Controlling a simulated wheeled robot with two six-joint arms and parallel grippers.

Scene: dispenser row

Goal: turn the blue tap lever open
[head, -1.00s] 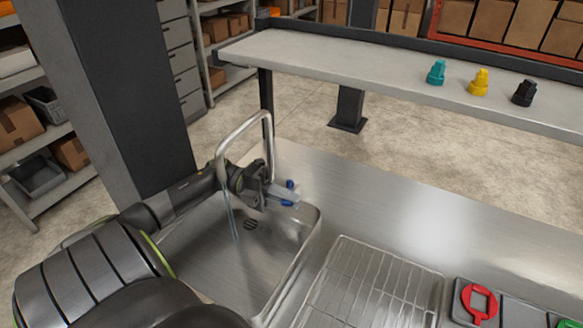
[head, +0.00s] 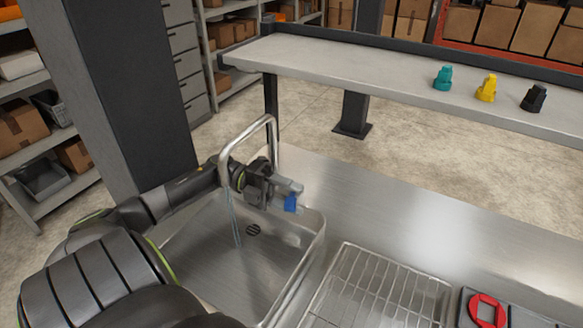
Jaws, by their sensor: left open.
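The blue tap lever (head: 291,203) shows at the tip of my left gripper (head: 287,194), beside the sink's far right corner. The left gripper is open, with its pale fingers close about the lever. The fingers hide part of the lever, and I cannot tell whether they touch it. The tall bent metal tap (head: 247,131) arches over the sink (head: 190,246). A thin, clear stream (head: 236,222) shows below its spout and looks like running water. My right gripper is not in view.
A wire rack (head: 377,292) lies right of the sink, with a red ring-shaped piece (head: 487,310) beyond it. A raised shelf (head: 350,68) behind holds teal (head: 442,78), yellow (head: 487,89) and black (head: 534,98) pieces. The steel counter between is clear.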

